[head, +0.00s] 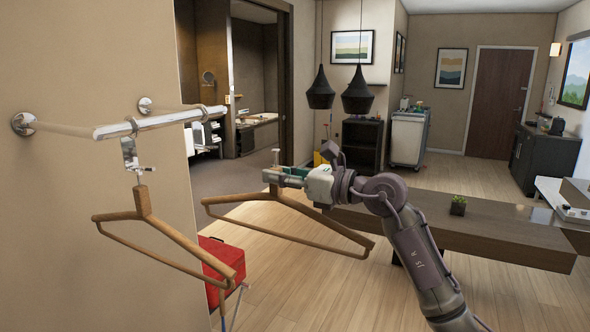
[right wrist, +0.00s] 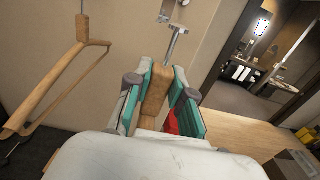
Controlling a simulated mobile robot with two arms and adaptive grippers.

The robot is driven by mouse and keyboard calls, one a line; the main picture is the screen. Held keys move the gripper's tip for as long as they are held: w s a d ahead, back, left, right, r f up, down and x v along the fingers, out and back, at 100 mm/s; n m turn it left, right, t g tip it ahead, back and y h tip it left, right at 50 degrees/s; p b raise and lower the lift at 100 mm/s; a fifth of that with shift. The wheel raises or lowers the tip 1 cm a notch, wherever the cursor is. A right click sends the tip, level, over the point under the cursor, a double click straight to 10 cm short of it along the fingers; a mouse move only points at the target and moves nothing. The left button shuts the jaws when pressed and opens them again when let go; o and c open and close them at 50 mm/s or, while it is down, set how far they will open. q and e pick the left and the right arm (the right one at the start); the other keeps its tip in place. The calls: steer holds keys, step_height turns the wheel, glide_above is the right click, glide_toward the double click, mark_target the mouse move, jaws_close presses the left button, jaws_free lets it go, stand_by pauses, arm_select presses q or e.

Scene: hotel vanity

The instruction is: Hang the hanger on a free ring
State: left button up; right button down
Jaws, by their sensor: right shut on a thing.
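A wooden hanger (head: 290,210) is in my right gripper (head: 274,173), which is shut on its neck, to the right of the chrome rail (head: 160,122). In the right wrist view the teal fingers (right wrist: 160,100) clasp the neck of the held hanger (right wrist: 156,95), and its metal stem points up. Another wooden hanger (head: 150,215) hangs from a ring (head: 132,126) on the left part of the rail; it also shows in the right wrist view (right wrist: 62,80). A second ring (head: 206,112) is near the rail's right end; no hanger shows on it. My left gripper is out of view.
The rail stands out from the beige wall (head: 80,70) on two brackets. A red case (head: 222,268) is below the hangers. Open floor lies between.

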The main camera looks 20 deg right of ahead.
steer(key=p+x, duration=0.3)
steer(key=x, duration=0.9)
steer(key=shift+a, duration=0.1)
steer(key=shift+x, duration=0.9)
steer(key=shift+x, duration=1.35)
stand_by(0.8)
steer(key=shift+x, duration=1.1)
stand_by(0.7)
steer(key=shift+f, duration=0.5)
stand_by(0.9)
steer(key=c, duration=0.9)
jaws_free()
steer(key=shift+c, duration=0.2)
